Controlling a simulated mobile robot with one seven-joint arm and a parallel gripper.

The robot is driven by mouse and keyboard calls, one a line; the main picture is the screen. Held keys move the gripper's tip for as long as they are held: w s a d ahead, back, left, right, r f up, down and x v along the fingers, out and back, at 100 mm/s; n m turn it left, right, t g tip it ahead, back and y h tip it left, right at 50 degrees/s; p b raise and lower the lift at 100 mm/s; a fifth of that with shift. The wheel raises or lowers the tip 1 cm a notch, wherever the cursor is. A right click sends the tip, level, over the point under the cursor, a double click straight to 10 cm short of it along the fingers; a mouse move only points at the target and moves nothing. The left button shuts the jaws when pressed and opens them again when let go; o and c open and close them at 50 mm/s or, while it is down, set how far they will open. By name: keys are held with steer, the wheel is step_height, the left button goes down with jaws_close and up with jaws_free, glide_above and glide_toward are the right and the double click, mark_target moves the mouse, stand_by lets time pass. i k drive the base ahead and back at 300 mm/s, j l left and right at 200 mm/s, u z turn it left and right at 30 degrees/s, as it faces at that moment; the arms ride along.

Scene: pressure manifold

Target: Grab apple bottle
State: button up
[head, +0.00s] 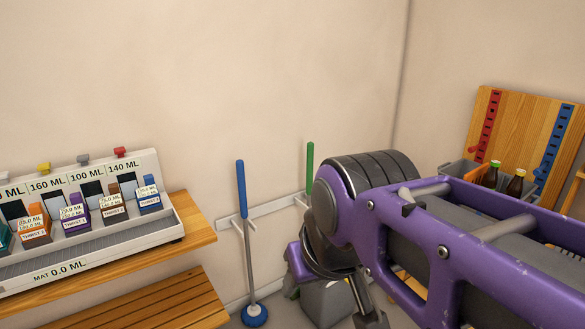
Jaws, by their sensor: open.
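Two small dark brown bottles stand in a grey bin at the right, behind my arm. The left bottle (491,176) has a green cap and the right bottle (515,184) a yellowish cap. Their lower parts are hidden, and I cannot tell whether either is the apple bottle; no label is readable. My purple arm crosses the right half of the picture. My gripper (368,308) shows only partly at the bottom, below the round dark joint; it is open, well to the left of and nearer than the bottles. I see nothing in it.
A grey dispenser rack (130,233) with labelled coloured boxes stands on a wooden shelf (199,220) at left. A wooden bench (160,305) is below. A blue-handled brush (242,190) and green-handled tool (309,165) hang along the wall. A wooden pegboard (515,130) stands behind the bottles.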

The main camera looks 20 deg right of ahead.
mark_target(490, 180)
steer(key=z, duration=1.35)
steer(key=i+z, duration=0.65)
steer(key=i, duration=0.7)
